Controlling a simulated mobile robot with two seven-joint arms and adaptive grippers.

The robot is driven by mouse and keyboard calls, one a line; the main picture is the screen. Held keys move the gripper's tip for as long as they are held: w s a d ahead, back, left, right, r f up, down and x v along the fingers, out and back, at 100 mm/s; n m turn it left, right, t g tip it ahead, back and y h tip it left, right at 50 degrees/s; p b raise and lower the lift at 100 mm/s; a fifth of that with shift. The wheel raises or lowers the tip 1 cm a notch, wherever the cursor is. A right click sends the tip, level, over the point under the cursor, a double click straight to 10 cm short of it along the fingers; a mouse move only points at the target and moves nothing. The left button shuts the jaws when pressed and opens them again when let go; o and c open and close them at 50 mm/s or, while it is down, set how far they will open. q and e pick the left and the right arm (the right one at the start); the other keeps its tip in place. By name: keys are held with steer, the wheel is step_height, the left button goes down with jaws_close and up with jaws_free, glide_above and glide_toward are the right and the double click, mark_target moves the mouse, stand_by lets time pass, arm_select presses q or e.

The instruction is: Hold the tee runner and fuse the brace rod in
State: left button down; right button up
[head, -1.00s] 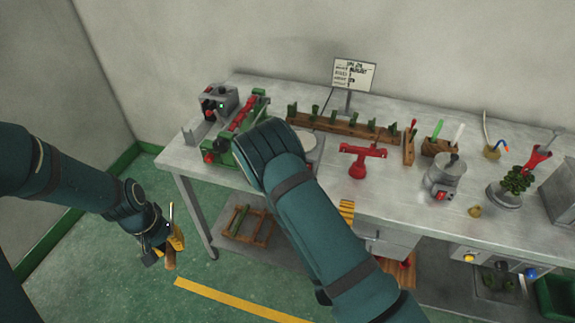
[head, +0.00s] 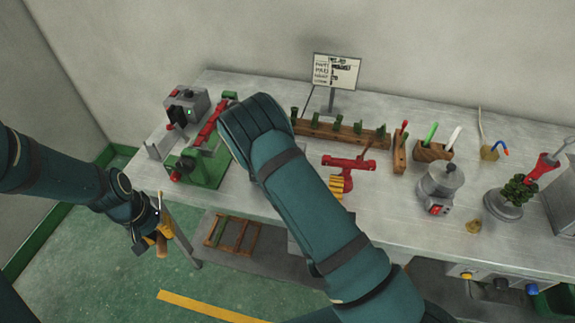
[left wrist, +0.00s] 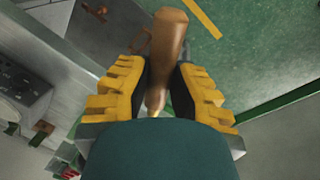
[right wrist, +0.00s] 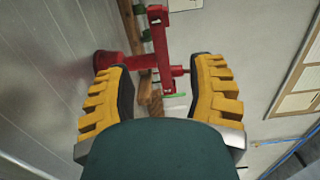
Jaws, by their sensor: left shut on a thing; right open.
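The red tee runner (head: 348,163) stands on the bench right of the middle in the head view. In the right wrist view the tee runner (right wrist: 160,45) shows between and beyond my fingers. My right gripper (right wrist: 158,76) is open around empty space close to it; in the head view its yellow fingers (head: 338,187) are at the tee's near side. My left gripper (left wrist: 158,78) is shut on a tool with a brown wooden handle (left wrist: 168,40), held off the bench's left front side. I cannot tell the brace rod for sure; a thin red rod (head: 403,129) stands at a small wooden block.
A wooden rack (head: 345,133) with green pieces stands behind the tee. A grey pot (head: 440,182) and a wooden block with coloured sticks (head: 432,152) stand right. A sign stands behind.

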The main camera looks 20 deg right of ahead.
mark_target(337, 165)
steer(key=shift+f+b+x, duration=0.2)
steer(key=shift+b+x, duration=1.6)
steer(key=shift+b, duration=0.55)
steer(key=x, duration=0.7)
steer(key=shift+w+r, duration=0.15)
steer(key=shift+w, duration=0.05)
jaws_close()
